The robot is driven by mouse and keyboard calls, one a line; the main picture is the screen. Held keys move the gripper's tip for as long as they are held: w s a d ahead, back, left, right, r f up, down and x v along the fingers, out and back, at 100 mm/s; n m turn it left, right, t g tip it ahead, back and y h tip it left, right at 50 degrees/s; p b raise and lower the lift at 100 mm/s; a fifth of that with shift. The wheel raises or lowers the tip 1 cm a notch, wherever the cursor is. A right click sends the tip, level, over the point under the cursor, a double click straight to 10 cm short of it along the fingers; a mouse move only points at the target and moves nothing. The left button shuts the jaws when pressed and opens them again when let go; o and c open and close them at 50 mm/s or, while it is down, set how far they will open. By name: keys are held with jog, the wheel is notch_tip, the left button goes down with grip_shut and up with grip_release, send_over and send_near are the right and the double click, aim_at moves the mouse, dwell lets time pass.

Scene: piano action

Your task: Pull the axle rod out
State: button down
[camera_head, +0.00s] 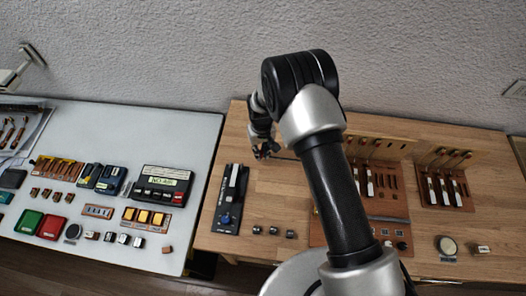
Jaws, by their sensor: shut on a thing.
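My gripper (264,151) is at the back of the wooden table, left of the piano action, and is small and partly hidden by its own wrist. It is shut on a thin dark rod, the axle rod (286,158), which runs rightward from the fingers toward the piano action. My arm hides the rod's right end, so I cannot tell how much of it is inside. The piano action (388,190) has a wooden base and rail with dark-headed hammers and white keys. My arm covers its left part. A second, similar hammer unit (446,185) stands to its right.
A black device with a blue knob (229,205) lies left of my arm, with several small metal blocks (273,231) near the front. A round disc (446,245) is at front right. A white table (200,135) with many parts stands left. The wall is close behind.

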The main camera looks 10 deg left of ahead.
jog(key=shift+a, duration=0.3)
jog(key=c, duration=1.6)
grip_release()
jog(key=shift+a, duration=0.1)
jog(key=r, duration=1.2)
jog(key=shift+d, duration=0.2)
